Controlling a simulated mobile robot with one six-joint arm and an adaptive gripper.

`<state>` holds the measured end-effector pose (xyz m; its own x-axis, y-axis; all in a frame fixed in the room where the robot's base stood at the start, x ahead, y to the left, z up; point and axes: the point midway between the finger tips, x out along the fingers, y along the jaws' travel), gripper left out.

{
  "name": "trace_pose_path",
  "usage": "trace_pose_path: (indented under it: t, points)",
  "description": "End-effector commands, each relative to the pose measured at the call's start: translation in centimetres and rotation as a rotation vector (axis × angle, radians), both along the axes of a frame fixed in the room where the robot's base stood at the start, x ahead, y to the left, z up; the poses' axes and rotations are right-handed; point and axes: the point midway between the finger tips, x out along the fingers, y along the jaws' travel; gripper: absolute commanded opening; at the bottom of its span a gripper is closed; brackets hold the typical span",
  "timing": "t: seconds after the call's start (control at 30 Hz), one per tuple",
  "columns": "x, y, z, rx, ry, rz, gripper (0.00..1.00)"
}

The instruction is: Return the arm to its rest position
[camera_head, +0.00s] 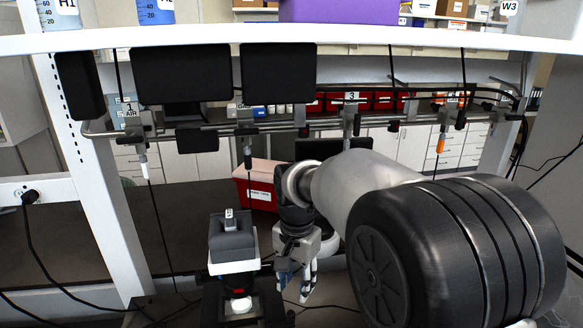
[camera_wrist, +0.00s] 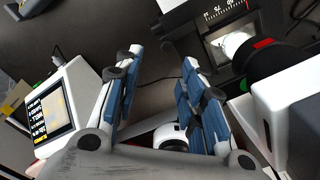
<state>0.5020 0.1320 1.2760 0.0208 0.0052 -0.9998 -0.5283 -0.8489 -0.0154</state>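My gripper (camera_wrist: 153,85) shows in the wrist view with two blue-padded fingers spread apart and nothing between them. In the head view my gripper (camera_head: 296,285) hangs fingers down at the lower middle, just right of a grey and white device. My arm's grey link and large black joint fill the lower right of the head view and hide what lies behind them.
The grey and white device (camera_head: 233,243) stands close on the left. A red box (camera_head: 252,186) is behind it. A shelf with a rail (camera_head: 200,133) and hanging cables spans above. In the wrist view, a device with a screen (camera_wrist: 52,112) is at left and a black instrument (camera_wrist: 199,22) at upper right.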

Motion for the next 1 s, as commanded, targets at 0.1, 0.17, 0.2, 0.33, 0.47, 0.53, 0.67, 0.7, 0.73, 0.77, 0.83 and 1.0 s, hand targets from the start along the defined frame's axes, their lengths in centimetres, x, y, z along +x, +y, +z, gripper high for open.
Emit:
trace_pose_path:
  t: [0.1,0.17,0.2,0.33,0.47,0.53,0.67,0.7,0.73,0.77,0.83,1.0]
  points:
    - [-2.5,-2.3,1.2,0.008,-0.048,0.054,0.37]
    - [-4.1,-3.5,1.8,0.01,-0.075,0.092,0.37]
    - [-5.3,-4.4,2.1,0.01,-0.093,0.117,0.37]
    - [-9.3,-6.8,2.5,0.002,-0.15,0.199,0.37]
    - [-13.5,-8.9,2.0,-0.014,-0.209,0.282,0.37]
    - [-15.8,-9.9,1.3,-0.025,-0.24,0.325,0.37]
    - [-19.9,-11.4,-0.7,-0.056,-0.294,0.404,0.37]
    - [-21.0,-11.8,-1.3,-0.066,-0.31,0.426,0.37]
    - [-21.8,-12.0,-1.9,-0.074,-0.32,0.443,0.37]
    - [-22.5,-12.2,-2.4,-0.081,-0.33,0.459,0.37]
    - [-23.9,-12.7,-3.5,-0.098,-0.347,0.489,0.37]
    - [-25.8,-13.1,-5.1,-0.123,-0.373,0.536,0.37]
